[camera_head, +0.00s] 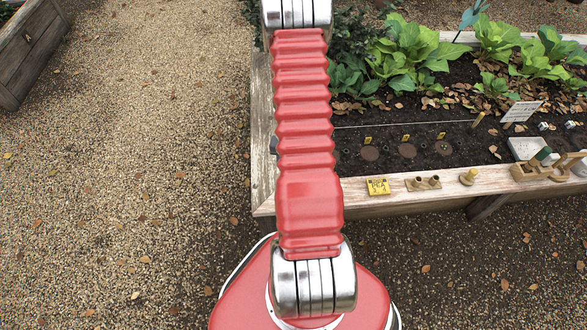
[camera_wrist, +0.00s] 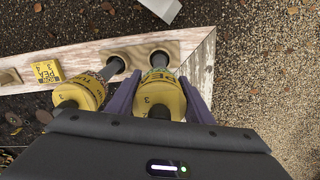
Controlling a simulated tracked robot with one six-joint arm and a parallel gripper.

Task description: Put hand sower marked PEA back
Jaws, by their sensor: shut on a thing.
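In the wrist view my gripper (camera_wrist: 160,90) is shut on a hand sower (camera_wrist: 163,97), a yellow drum with dark markings and a dark tube. The tube's end is at a hole in a pale wooden holder (camera_wrist: 172,48); I cannot tell how deep it sits. A second yellow sower (camera_wrist: 80,92) is just left of my left finger, its tube at the holder's other hole. My arm hides the holder and sowers in the head view.
The holder is on the bed's wooden rim (camera_wrist: 90,50), near its corner. A yellow lettered card (camera_wrist: 47,72) lies left of it, and also shows in the head view (camera_head: 378,186).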

